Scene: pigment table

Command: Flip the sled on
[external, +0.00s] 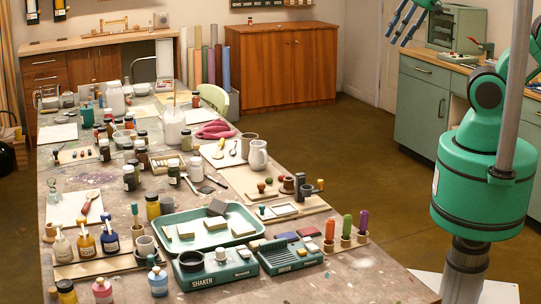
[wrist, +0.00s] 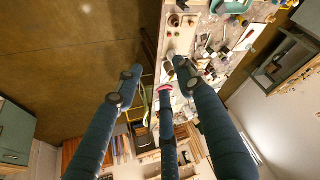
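I cannot make out for sure which thing is the sled. A green device marked SHAKER (external: 215,268) with a dark round top stands at the near edge of the table. A second green device (external: 289,255) with a dark ridged top stands just right of it. Any switch on them is too small to tell. My gripper (external: 407,22) is high at the top right, well away from the table. Its blue fingers also show in the wrist view (wrist: 157,75), spread apart with nothing between them.
A green tray (external: 182,218) with pale blocks sits behind the devices. Tools with orange, green and purple handles (external: 346,229) stand in a holder to their right. Bottles and jars crowd the table (external: 365,275). Open floor (external: 345,130) lies between the table and green cabinets (external: 418,108).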

